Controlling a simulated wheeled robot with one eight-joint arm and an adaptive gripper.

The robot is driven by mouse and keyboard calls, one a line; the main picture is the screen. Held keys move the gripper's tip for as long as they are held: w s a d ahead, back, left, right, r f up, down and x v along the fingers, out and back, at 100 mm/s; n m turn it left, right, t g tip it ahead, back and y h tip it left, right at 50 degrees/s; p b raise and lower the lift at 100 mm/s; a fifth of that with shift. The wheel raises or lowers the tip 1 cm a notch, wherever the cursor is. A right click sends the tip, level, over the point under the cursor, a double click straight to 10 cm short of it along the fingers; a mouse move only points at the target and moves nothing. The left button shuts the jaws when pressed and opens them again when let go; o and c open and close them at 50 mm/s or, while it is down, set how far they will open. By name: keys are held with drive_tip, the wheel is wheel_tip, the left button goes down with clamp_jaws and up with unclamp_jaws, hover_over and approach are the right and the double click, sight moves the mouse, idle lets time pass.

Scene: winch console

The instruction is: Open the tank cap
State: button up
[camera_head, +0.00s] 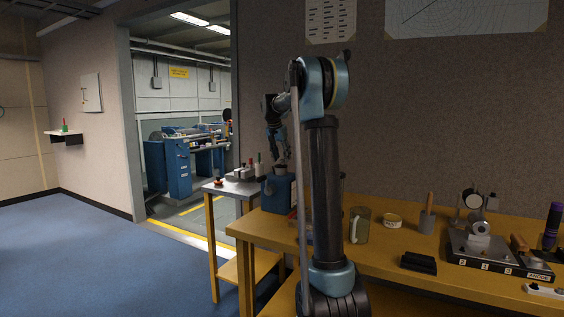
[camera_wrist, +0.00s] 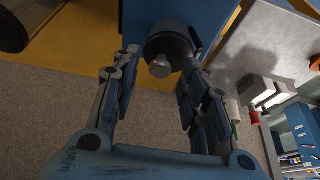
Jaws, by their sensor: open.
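The blue tank (camera_head: 278,194) stands at the left end of the wooden workbench, partly hidden behind my arm. Its dark cap (camera_head: 281,168) is on top. In the wrist view the cap (camera_wrist: 170,42) is a dark round piece with a pale grey knob and a small dark tab at its right, set on the blue tank (camera_wrist: 140,12). My gripper (camera_head: 279,156) points down just above the cap. In the wrist view my gripper (camera_wrist: 160,62) has its two fingers spread, with the knob showing between the tips. I cannot tell whether a finger touches the cap.
The workbench (camera_head: 385,272) holds a mug (camera_head: 359,226), a tape roll (camera_head: 392,220), a black block (camera_head: 418,263) and a control console (camera_head: 490,250) to the right. A side table (camera_head: 229,187) with a red button and levers stands left of the tank. Blue floor (camera_head: 90,255) is clear at left.

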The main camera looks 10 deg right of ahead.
drive_tip(key=shift+x, duration=0.8)
clamp_jaws()
drive_tip(key=shift+d, duration=0.1)
